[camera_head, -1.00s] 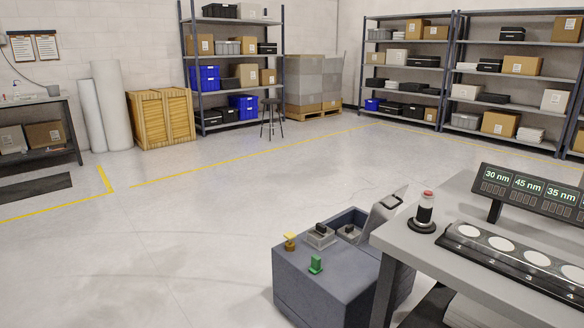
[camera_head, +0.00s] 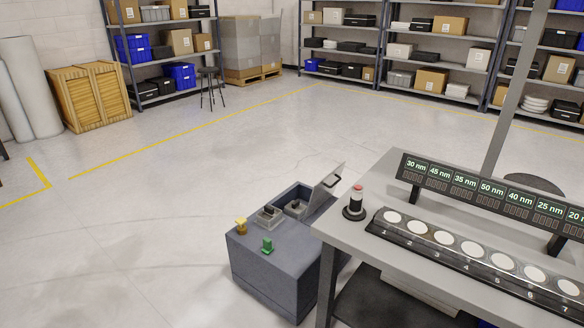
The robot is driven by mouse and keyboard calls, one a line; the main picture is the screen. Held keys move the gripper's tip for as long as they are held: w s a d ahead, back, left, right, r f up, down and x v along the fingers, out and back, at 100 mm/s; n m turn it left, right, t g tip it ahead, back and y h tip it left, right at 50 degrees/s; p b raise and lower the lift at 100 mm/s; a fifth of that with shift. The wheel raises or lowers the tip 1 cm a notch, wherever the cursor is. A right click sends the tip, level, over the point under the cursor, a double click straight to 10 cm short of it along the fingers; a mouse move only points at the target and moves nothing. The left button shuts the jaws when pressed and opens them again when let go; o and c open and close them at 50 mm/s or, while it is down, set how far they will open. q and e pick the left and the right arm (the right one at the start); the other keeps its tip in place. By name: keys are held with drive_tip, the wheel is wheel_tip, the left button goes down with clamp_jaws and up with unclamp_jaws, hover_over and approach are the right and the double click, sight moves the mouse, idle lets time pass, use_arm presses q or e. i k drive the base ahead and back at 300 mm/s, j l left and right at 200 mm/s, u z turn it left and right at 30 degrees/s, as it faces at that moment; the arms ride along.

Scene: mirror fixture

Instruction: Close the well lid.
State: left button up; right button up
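A dark grey box-shaped machine (camera_head: 277,262) stands on the floor beside the table, left of it. Its well (camera_head: 292,196) is open at the top rear. Small grey blocks with dark tops sit in and beside the well. Neither of my grippers is in view.
The floor left of the machine is clear. Shelves, crates and a stool stand at the back.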

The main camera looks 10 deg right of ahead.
sight(323, 191)
drive_tip(key=i+j+z, duration=0.1)
drive_tip(key=z, duration=0.25)
drive_tip(key=i+j+z, duration=0.1)
drive_tip(key=z, duration=0.3)
drive_tip(key=i+j, duration=0.05)
drive_tip(key=i, duration=0.05)
